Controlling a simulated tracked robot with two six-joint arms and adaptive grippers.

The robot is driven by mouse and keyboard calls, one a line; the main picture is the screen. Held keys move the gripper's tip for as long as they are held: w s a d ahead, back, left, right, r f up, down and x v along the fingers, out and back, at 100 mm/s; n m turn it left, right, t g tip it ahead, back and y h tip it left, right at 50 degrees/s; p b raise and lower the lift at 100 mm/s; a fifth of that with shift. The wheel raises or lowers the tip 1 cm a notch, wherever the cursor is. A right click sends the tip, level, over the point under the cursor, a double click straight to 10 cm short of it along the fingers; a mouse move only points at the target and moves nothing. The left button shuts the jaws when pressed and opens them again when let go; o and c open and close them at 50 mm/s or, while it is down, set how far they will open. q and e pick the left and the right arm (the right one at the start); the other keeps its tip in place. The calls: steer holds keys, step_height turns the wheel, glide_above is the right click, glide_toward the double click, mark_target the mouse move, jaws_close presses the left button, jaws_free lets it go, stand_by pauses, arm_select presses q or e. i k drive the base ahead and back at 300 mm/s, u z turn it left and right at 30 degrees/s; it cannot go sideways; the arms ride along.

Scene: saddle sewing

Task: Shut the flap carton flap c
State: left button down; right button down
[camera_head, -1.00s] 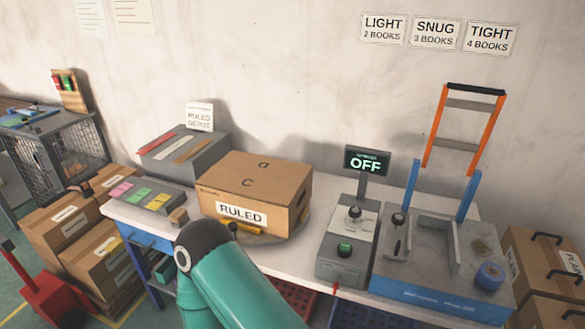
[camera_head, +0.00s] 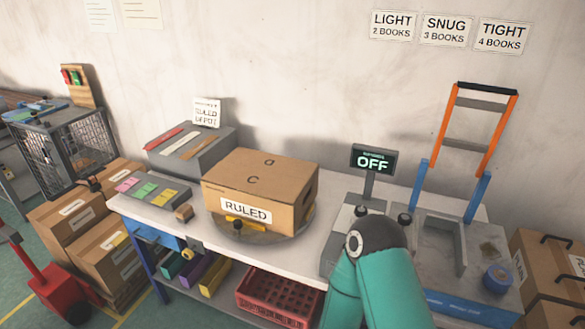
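The flap carton (camera_head: 290,184) is a brown box labelled "RULED" standing on a round turntable (camera_head: 301,222) on the white bench. Its top looks flat and closed, with the letter "a" toward the back and flap c (camera_head: 252,180) toward the front. No raised flap shows. A teal arm of mine comes up from the bottom right, with its dark rounded joint in front of the control box, right of the carton and apart from it. No gripper fingers can be made out in this view.
The control box (camera_head: 341,232) is partly hidden by my arm; its display (camera_head: 372,160) reads "OFF". A grey fixture (camera_head: 432,275) with an orange and blue frame stands at right. Colored tabs (camera_head: 145,190) and a small wooden block (camera_head: 184,212) lie left of the carton. A red crate (camera_head: 275,297) sits below.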

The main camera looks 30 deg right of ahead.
mark_target(284, 189)
steer(key=z, duration=0.1)
steer(key=i, duration=1)
steer(key=u, duration=0.05)
